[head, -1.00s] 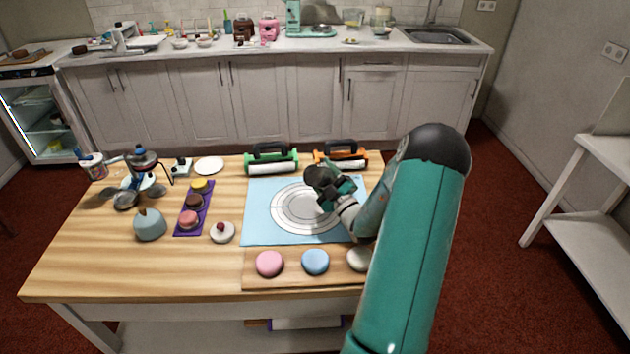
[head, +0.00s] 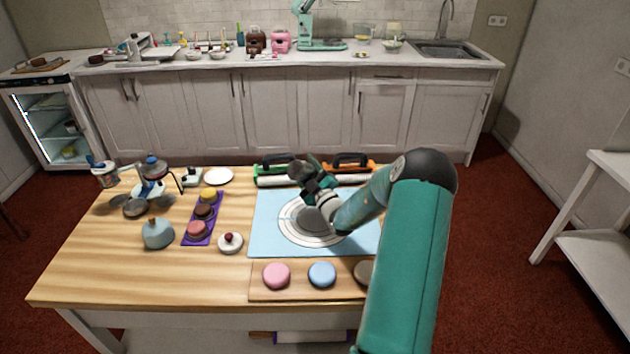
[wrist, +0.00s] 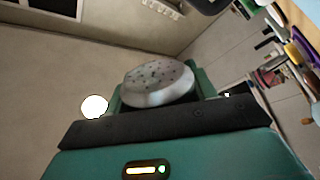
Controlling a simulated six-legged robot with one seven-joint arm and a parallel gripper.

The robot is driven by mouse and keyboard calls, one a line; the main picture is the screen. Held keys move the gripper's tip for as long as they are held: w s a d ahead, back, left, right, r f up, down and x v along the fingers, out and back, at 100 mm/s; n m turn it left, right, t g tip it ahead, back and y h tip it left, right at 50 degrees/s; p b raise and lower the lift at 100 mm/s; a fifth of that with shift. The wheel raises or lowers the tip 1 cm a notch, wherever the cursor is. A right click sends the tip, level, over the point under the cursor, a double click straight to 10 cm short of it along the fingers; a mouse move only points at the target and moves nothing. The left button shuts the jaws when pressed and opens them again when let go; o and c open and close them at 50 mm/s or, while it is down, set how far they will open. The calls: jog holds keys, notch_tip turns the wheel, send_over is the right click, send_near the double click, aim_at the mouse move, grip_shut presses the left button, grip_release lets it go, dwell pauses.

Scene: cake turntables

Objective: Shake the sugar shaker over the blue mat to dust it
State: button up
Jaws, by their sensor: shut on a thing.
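My gripper (head: 318,185) is shut on the sugar shaker (head: 302,169), above the far part of the blue mat. In the wrist view the shaker's pale round lid with many small holes (wrist: 158,83) shows between the green fingers. Most of its body is hidden by the gripper. The light blue mat (head: 267,241) lies flat on the wooden table, with white and grey rings printed in its middle. A dark shadow falls on the rings. My arm covers part of the mat's right side. I cannot make out any sugar on it.
Behind the mat stand a green-framed roller (head: 272,181) and an orange-framed one (head: 369,166). In front, a wooden board (head: 300,292) bears pink, blue and pale round cakes. A purple tray (head: 216,214) with small cakes and a blue-grey domed pot (head: 158,234) are to the left.

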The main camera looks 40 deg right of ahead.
jog(key=shift+r, duration=0.1)
